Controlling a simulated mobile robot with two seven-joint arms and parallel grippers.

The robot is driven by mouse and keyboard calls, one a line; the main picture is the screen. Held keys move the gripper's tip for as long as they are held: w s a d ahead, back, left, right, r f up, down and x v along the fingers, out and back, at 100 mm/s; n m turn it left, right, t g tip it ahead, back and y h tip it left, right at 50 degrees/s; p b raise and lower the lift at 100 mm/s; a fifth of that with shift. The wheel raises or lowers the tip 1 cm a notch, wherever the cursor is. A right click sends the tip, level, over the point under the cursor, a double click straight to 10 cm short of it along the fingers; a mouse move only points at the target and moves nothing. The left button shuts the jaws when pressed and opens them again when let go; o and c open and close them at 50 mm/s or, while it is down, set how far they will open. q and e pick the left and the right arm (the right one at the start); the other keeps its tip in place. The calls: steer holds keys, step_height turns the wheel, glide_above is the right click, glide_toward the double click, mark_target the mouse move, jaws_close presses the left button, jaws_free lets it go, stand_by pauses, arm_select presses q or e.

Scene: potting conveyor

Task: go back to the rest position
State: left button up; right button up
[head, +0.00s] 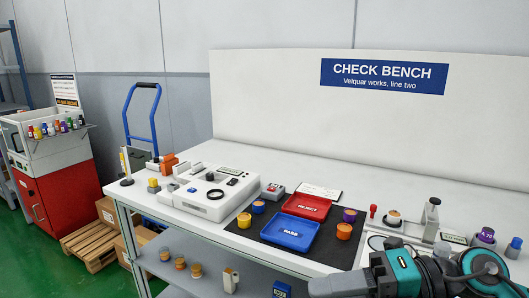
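Parts of one of my arms, teal and dark grey, show at the bottom right, in front of the right end of the check bench (192,153). On the bench a black mat (347,255) bears a blue PASS tray (290,247) and a red REJECT tray (326,206). Both trays look empty.
A white instrument (205,206) stands left of the mat. Yellow (244,221), purple (350,215) and orange (344,232) capped pieces stand around the trays. A clamp fixture (431,219) is at right. A red cabinet (62,198) and pallet (88,243) stand left; green floor is free there.

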steer(key=w+d+f+m+t+h+p, duration=0.1)
steer(key=w+d+f+m+t+h, duration=0.15)
steer(key=m+t, duration=0.7)
steer(key=w+d+f+m+t+h, duration=0.2)
steer(key=w+f+m+t, duration=0.15)
steer(key=m+t, duration=0.6)
arm_select(q)
steer(key=shift+s+a+r+p, duration=0.35)
steer(key=shift+s+r+p, duration=0.05)
steer(key=shift+s+p, duration=0.1)
arm_select(e)
steer(key=s+d+f+m+g+h, duration=0.1)
steer(key=s+f+m+g+h, duration=0.3)
steer(key=f, duration=0.7)
steer(key=s+d+f+m+g+h, duration=0.2)
steer(key=s+f+m+g+h, duration=0.3)
steer(key=s+f+m, duration=0.3)
step_height(320, 180, down, 4)
steer(key=shift+d+m+g, duration=0.2)
steer(key=shift+m+g, duration=0.1)
steer(key=shift+m, duration=0.9)
arm_select(q)
steer(key=shift+w+d+r, duration=0.1)
steer(key=shift+w, duration=0.05)
